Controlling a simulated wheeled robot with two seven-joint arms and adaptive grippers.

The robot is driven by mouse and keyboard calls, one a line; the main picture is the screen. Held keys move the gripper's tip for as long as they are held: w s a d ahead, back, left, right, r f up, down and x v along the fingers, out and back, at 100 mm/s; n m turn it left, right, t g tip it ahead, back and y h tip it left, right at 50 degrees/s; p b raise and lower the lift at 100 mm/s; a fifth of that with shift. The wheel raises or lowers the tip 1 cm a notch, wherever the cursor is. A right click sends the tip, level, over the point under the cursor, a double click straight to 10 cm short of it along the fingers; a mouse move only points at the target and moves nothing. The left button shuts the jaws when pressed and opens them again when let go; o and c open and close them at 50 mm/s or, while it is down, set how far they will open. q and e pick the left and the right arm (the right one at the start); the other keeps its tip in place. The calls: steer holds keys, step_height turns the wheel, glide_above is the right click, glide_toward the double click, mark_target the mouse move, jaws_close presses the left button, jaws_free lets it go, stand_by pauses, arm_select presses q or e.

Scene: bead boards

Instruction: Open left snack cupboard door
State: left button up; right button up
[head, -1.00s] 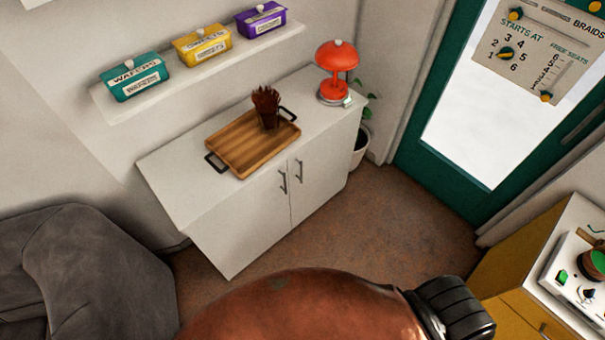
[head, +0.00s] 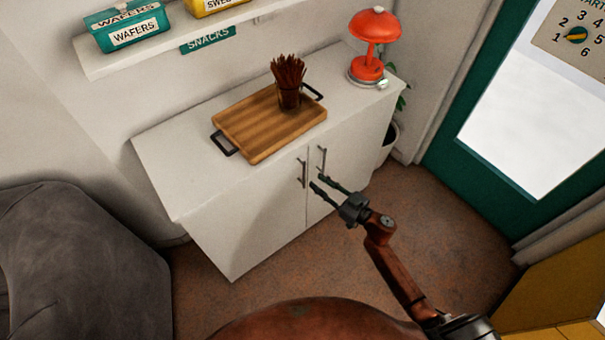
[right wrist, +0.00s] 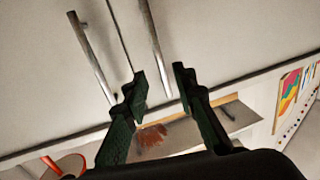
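The white snack cupboard (head: 165,165) stands against the wall, its two doors shut. The left door (head: 255,215) carries a thin upright metal bar handle (head: 302,173) near the centre seam. My right gripper (head: 317,182) is in front of the doors by the handles, its fingers apart and empty. In the right wrist view, turned upside down, the left door's handle (right wrist: 155,45) lines up between the two open fingertips (right wrist: 160,78). I cannot tell whether the fingers reach around it. My left gripper is not in view.
The right door's handle (head: 322,160) is close beside. A wooden tray (head: 250,130) with a brown cup of sticks (head: 289,88) and a red lamp (head: 372,45) stand on top. A grey armchair (head: 80,260) is at left. The floor before the cupboard is clear.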

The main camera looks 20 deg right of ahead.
mark_target(304, 172)
steer(key=b+x, duration=0.1)
steer(key=x, duration=0.6)
steer(key=shift+w+a+b, duration=0.2)
steer(key=shift+a+b, duration=0.05)
steer(key=shift+b, duration=0.05)
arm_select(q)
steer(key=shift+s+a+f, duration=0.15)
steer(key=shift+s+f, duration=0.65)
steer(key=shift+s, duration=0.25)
arm_select(e)
steer(key=shift+r, duration=0.1)
steer(key=shift+c, duration=0.2)
jaws_close()
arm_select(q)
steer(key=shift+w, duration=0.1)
